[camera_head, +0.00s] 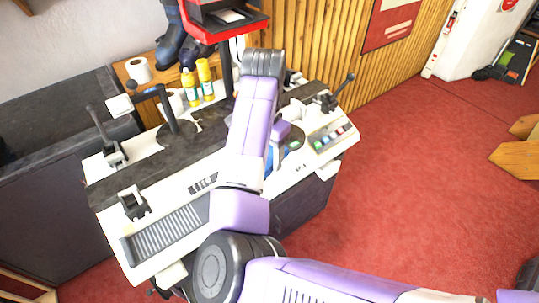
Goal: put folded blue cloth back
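A small blue patch (269,163) shows on the bench top, just past the right edge of my arm. It may be the folded blue cloth; most of it is hidden, so its folds and full outline cannot be made out. My purple arm reaches across the middle of the bench and bends down at its far end. My gripper (277,150) is low over the bench top close to the blue patch, largely hidden behind my arm. I cannot see its fingertips, whether they touch the blue thing, or whether they are open.
The white and dark binding bench (165,238) carries black levers and a button panel (331,137) at right. Yellow bottles (205,80) and a white roll (138,70) stand behind. A red-framed screen (228,18) rises at the back. Red floor (420,170) is open to the right.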

